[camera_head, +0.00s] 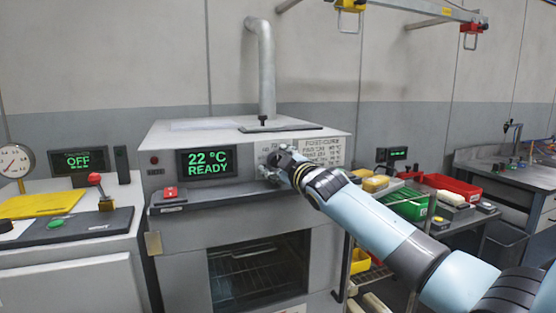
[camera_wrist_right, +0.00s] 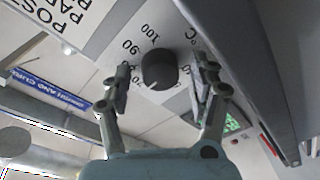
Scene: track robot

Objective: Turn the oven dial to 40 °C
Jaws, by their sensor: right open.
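The oven (camera_head: 180,225) shows a display (camera_head: 207,162) reading 22 °C READY in the head view. The dark round oven dial (camera_wrist_right: 159,69) is in the upper middle of the right wrist view, on a pale panel with printed numbers such as 90 and 100 around it. A small light mark shows on its lower edge; I cannot tell its exact setting. My right gripper (camera_head: 273,166) is at the oven front and largely hides the dial in the head view. In the wrist view, its open fingers (camera_wrist_right: 160,88) stand on either side of the dial, apart from it. My left gripper is out of view.
A red button box (camera_head: 170,193) sits on the ledge left of the gripper. A bench with a red-knobbed lever (camera_head: 96,180) stands at the left. Green (camera_head: 405,204) and red (camera_head: 452,187) bins stand on a table at the right, behind my arm.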

